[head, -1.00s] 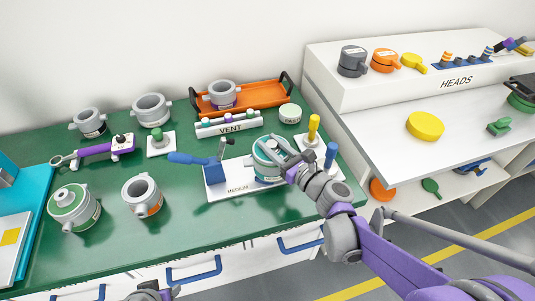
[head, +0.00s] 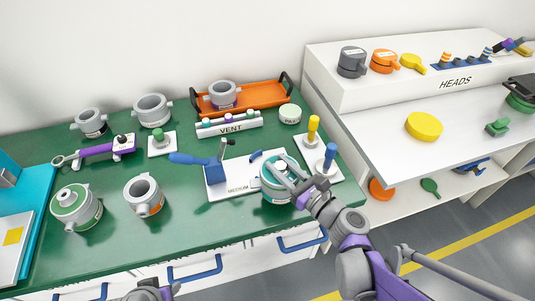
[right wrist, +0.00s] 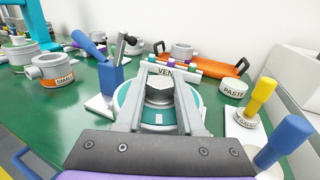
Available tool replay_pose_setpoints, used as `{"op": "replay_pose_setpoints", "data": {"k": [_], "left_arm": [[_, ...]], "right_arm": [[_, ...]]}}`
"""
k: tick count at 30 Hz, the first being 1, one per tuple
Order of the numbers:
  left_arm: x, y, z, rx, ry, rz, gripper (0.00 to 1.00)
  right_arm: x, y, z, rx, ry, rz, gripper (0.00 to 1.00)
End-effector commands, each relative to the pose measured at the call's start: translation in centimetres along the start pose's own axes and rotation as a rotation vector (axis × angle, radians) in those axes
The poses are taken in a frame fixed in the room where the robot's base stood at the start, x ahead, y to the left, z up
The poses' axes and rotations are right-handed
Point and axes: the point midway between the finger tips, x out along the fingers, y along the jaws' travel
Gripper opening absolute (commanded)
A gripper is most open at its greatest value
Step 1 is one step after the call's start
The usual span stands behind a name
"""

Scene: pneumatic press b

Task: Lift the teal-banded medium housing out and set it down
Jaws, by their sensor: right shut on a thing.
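The teal-banded medium housing (head: 275,192) is at the front right end of the white MEDIUM plate (head: 222,190) on the green bench. It covers part of that end and looks slightly raised, though the gap below is hard to see. My right gripper (head: 285,170) is shut on it from above. In the right wrist view, the fingers (right wrist: 158,85) close on the housing's grey central part, with the teal and white body (right wrist: 124,100) showing around them. Only a bit of my left gripper (head: 150,290) shows at the bottom edge; its jaws are unclear.
A blue lever clamp (head: 216,172) stands on the plate's left. Yellow (head: 313,128) and blue (head: 330,157) handled tools stand close to the right. The VENT rack (head: 229,128) and PASTE tin (head: 290,114) are behind. Green bench in front of the plate (head: 225,225) is clear.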

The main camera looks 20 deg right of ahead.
Motion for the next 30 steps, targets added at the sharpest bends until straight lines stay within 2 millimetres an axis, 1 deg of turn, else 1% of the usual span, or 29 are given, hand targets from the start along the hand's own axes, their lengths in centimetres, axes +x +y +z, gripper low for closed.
{"op": "replay_pose_setpoints", "data": {"k": [21,25,30], "left_arm": [[-0.9,0.0,-0.5,0.000,0.003,0.000,0.50],[-1.0,0.0,-0.5,0.000,0.004,0.000,0.50],[-1.0,0.0,-0.5,0.000,0.004,0.000,0.50]], "right_arm": [[-4.9,2.0,0.1,0.001,-0.001,-0.001,0.00],[-5.3,2.2,0.1,0.001,-0.001,0.000,0.00],[-5.4,2.2,0.0,0.001,-0.001,0.000,0.00]]}}
